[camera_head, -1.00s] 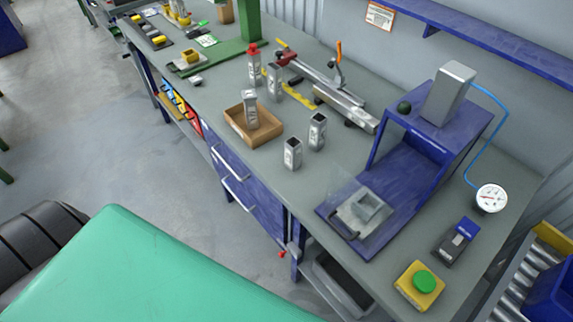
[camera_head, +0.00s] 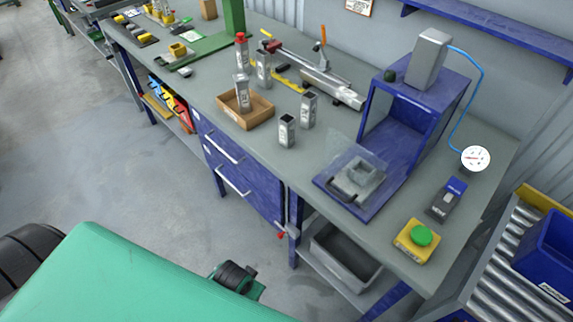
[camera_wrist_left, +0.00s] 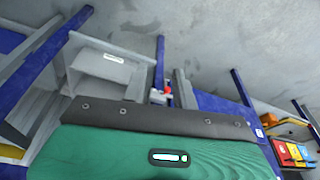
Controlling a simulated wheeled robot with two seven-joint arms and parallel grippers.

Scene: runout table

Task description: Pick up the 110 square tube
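Several grey metal square tubes with pale labels stand upright on the workbench in the head view. One tube (camera_head: 287,132) stands nearest the front edge, with another tube (camera_head: 308,110) just behind it to the right. A third tube (camera_head: 241,93) stands in a brown open box (camera_head: 262,115). A further tube (camera_head: 263,70) stands behind the box, next to a red-topped one (camera_head: 242,56). The labels are too small to read, so I cannot tell which tube is the 110. Neither gripper shows in the head view, and no fingers show in the left wrist view.
A blue press-like fixture (camera_head: 412,90) stands to the right of the tubes, with a clear guard in front. A green button box (camera_head: 418,240) and gauge (camera_head: 475,158) are further right. A clamp device (camera_head: 325,85) lies behind the tubes. Bare floor (camera_head: 150,190) lies before the bench.

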